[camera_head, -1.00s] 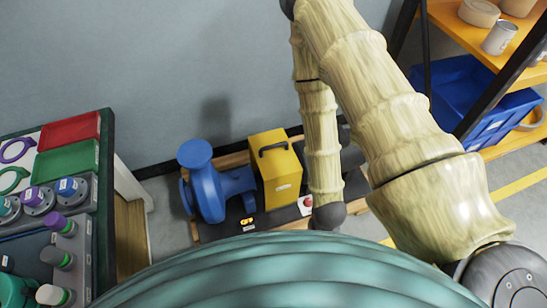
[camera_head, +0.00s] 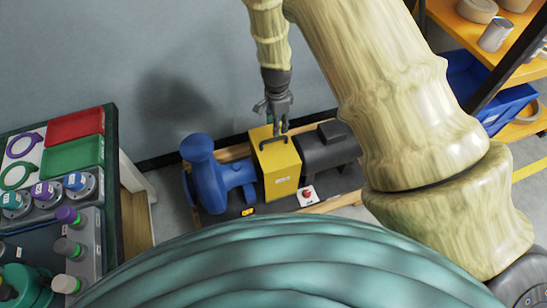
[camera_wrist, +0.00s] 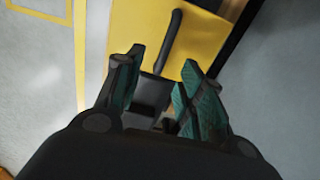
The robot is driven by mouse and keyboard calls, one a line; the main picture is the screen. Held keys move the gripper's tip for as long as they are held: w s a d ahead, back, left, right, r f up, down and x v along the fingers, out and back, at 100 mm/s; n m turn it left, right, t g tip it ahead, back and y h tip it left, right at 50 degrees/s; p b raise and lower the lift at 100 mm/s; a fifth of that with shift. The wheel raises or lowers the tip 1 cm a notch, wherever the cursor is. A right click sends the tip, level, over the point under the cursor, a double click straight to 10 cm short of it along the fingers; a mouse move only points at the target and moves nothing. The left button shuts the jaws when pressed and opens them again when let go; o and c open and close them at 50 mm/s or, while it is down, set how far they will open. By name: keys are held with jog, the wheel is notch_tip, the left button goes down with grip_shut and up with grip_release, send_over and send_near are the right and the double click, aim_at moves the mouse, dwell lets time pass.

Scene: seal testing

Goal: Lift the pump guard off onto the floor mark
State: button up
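The yellow pump guard (camera_head: 284,180) is a box with a black handle (camera_head: 266,144) on top. It sits on the pump base between the blue pump and the dark motor. My gripper (camera_head: 277,118) is just above the guard, pointing down near the handle. In the wrist view, my gripper (camera_wrist: 163,64) has its fingers apart with nothing between them. The guard (camera_wrist: 210,40) and its handle (camera_wrist: 169,42) lie beyond the fingertips; I cannot tell whether they touch. A yellow outline on the floor (camera_wrist: 68,18), possibly the floor mark, shows at the wrist view's upper left.
The blue pump (camera_head: 205,178) stands left of the guard, and the dark motor (camera_head: 328,150) right. A red button box (camera_head: 307,196) is in front. A bench with trays (camera_head: 75,157) is at left; a shelf with a blue bin (camera_head: 468,80) is at right.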

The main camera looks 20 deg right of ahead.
aim_at(274, 139)
jog(key=shift+w+a+r, duration=0.3)
jog(key=shift+w, duration=0.15)
jog(key=shift+f, duration=0.15)
notch_tip(274, 139, down, 5)
jog(key=shift+b, duration=0.35)
jog(key=shift+s+a+f+b, duration=0.1)
jog(key=shift+f+b, duration=0.05)
jog(key=shift+f, duration=1.2)
jog(key=shift+s+a+f+b, duration=0.1)
jog(key=shift+f+b, duration=0.05)
jog(key=shift+f, duration=1.15)
grip_shut()
jog(key=shift+w+r, duration=0.1)
